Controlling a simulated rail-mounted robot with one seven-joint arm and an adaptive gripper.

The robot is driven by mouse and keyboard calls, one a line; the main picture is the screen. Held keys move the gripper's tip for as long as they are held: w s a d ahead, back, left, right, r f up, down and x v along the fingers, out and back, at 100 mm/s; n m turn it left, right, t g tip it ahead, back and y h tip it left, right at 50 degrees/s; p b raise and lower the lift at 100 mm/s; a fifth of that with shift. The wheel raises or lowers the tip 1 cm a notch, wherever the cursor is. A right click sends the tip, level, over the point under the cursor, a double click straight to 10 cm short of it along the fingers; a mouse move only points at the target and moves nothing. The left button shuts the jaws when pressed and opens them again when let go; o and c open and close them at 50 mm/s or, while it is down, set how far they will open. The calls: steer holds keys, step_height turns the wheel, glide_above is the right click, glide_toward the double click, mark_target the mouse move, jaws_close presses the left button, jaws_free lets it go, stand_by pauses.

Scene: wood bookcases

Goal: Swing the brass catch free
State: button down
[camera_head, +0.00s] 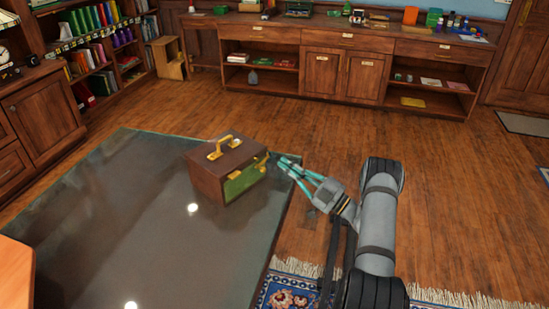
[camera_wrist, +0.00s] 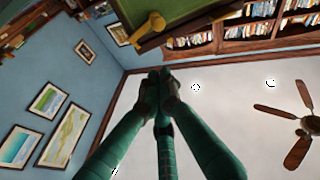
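A brown wooden box (camera_head: 208,182) with a green side panel (camera_head: 245,181) and a brass handle on its lid stands on the dark glossy table. The brass catch (camera_head: 262,160) is on the box's right side near the top. In the wrist view a brass piece (camera_wrist: 149,29), apparently the catch, shows beside the green panel (camera_wrist: 185,18). My gripper (camera_head: 284,162) has teal fingers pointing toward the box, just right of the catch and apart from it. In the wrist view its fingertips (camera_wrist: 159,76) meet with nothing visible between them, below the brass piece.
The dark glossy table (camera_head: 130,230) is otherwise clear around the box. A long wooden counter (camera_head: 345,40) with shelves stands along the back wall. Bookshelves and a cabinet (camera_head: 45,118) stand at the left. A fringed rug (camera_head: 440,298) lies at the front; open floor is at the right.

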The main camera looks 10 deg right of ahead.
steer(key=shift+v, duration=1.5)
steer(key=shift+a, duration=0.15)
